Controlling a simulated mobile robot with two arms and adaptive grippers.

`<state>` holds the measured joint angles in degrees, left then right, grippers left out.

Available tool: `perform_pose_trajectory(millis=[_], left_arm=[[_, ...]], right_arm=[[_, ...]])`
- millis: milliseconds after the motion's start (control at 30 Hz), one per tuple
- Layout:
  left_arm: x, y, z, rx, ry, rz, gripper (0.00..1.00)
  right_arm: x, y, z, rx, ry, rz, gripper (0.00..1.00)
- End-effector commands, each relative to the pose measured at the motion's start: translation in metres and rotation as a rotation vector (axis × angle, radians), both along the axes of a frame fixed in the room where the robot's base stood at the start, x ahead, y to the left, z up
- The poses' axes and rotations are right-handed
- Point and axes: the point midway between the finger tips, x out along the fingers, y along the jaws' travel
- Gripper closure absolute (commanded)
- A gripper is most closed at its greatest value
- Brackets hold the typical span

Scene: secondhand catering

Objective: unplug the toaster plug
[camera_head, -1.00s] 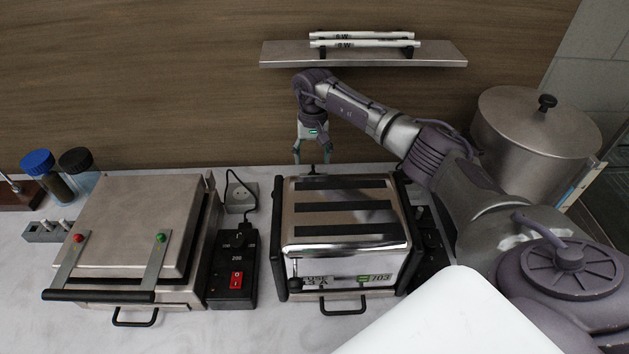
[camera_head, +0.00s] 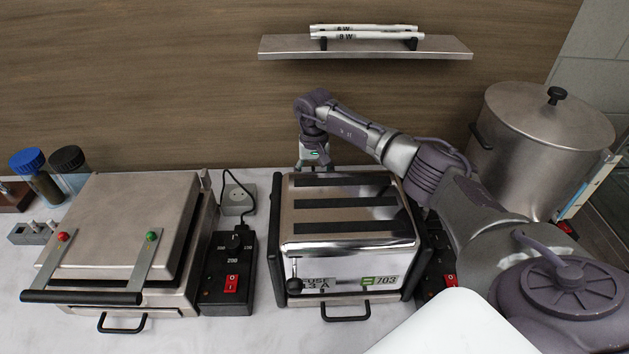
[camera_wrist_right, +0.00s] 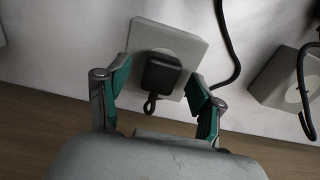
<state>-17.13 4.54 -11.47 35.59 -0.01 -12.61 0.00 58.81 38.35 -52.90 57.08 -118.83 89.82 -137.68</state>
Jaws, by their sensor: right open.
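The toaster (camera_head: 345,256) is a shiny steel box with dark slots, standing on the counter in the head view. In the right wrist view a black plug (camera_wrist_right: 161,78) with a small pull loop sits in a light grey socket block (camera_wrist_right: 190,42). My right gripper (camera_wrist_right: 160,70) is open, with one teal finger on each side of the plug and visible gaps between. In the head view my right gripper (camera_head: 314,162) reaches down behind the toaster; its fingertips, the plug and the socket are hidden there. My left gripper is not in view.
A contact grill (camera_head: 130,225) stands left, with a black switch box (camera_head: 228,290) between it and the toaster. Another socket (camera_head: 238,200) with a dark cable is behind the box. A shelf (camera_head: 440,48) hangs above; a large pot (camera_head: 540,140) stands right.

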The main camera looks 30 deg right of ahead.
Motion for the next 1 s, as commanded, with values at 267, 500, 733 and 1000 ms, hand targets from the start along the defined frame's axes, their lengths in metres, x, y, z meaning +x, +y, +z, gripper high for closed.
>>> perform_pose_trajectory(millis=[267,500,733,1000], left_arm=[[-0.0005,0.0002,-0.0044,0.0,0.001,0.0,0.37],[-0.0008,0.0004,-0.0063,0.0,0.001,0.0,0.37],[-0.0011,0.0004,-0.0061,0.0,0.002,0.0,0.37],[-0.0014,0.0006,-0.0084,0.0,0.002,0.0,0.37]], right_arm=[[0.0,-0.0001,-0.0012,0.0,0.0,0.0,0.33],[0.0,0.0,-0.0001,0.001,0.001,-0.001,0.33],[-0.0001,0.0001,-0.0002,0.001,0.001,0.0,0.33],[-0.0001,-0.0002,-0.001,-0.001,0.001,0.0,0.33]])
